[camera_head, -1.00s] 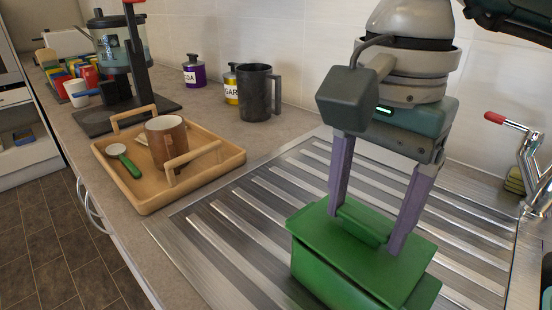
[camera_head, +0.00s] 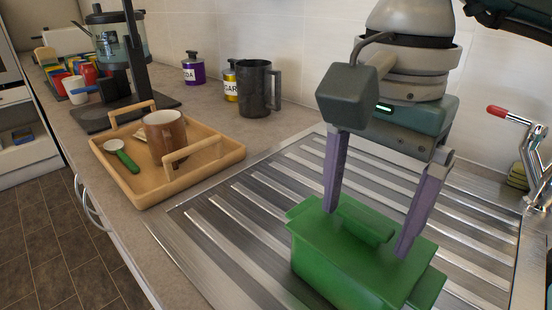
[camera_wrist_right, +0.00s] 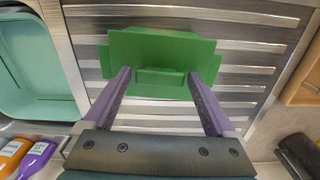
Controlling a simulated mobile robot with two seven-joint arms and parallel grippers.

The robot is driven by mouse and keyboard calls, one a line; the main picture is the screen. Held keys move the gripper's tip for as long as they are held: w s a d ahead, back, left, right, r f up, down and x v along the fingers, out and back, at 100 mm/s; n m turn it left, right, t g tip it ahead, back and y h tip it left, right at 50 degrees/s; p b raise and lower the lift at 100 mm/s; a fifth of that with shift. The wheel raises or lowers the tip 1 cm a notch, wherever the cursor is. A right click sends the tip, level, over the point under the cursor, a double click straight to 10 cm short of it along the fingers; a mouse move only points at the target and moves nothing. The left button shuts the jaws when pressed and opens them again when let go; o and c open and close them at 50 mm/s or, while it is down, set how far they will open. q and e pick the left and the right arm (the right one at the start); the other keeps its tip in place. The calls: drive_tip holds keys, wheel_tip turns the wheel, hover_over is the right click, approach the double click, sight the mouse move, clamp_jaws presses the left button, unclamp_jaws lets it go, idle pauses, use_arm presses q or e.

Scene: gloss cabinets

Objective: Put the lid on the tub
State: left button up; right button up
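The green lid (camera_head: 340,238) with its raised bar handle (camera_head: 365,221) lies on top of the green tub (camera_head: 325,278), which stands on the ribbed metal drainer. The lid looks flat on the tub and lined up with it, the tub's side grips sticking out at both ends. My right gripper (camera_head: 366,232) points down with its purple fingers on either side of the handle. In the right wrist view the lid (camera_wrist_right: 160,48) shows with a gap between each finger and the handle (camera_wrist_right: 160,77). The gripper is open. My left gripper is not in view.
A wooden tray (camera_head: 215,165) with a brown mug (camera_head: 165,138) and a green-handled utensil (camera_head: 122,155) is at left. A dark mug (camera_head: 254,88) and canisters stand by the wall. A red-tipped tap (camera_head: 530,150) is at right. The drainer left of the tub is clear.

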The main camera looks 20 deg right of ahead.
drive_tip(key=shift+o, duration=0.5)
drive_tip(key=shift+r, duration=0.1)
wheel_tip(320, 180, up, 10)
idle(0.8)
